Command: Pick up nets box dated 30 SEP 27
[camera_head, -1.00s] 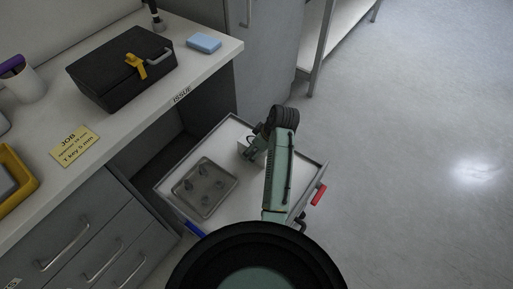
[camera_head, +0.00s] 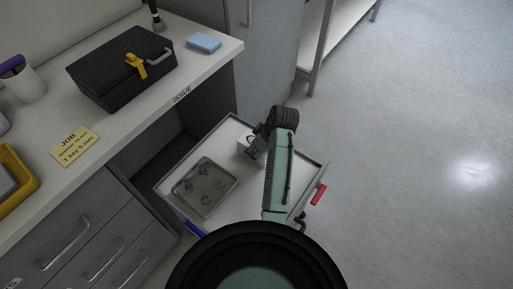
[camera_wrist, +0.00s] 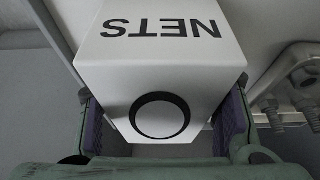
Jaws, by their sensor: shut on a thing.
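A white box (camera_wrist: 160,65) marked NETS, with a black ring on its near face, fills the middle of the wrist view. Its lettering appears upside down, and no date is readable on the faces in view. My gripper (camera_wrist: 160,140) has its purple pads on both sides of the box and is shut on it. In the head view the box (camera_head: 246,147) is a small white shape in the open drawer, partly hidden by my gripper (camera_head: 256,147). I cannot tell whether the box touches the drawer floor.
The open drawer (camera_head: 235,205) has a grey tray (camera_head: 192,208) with several small metal parts left of my arm. The counter above holds a black case (camera_head: 110,80) with a yellow latch, a blue block (camera_head: 204,43) and a JOB note (camera_head: 75,147). Open floor lies right.

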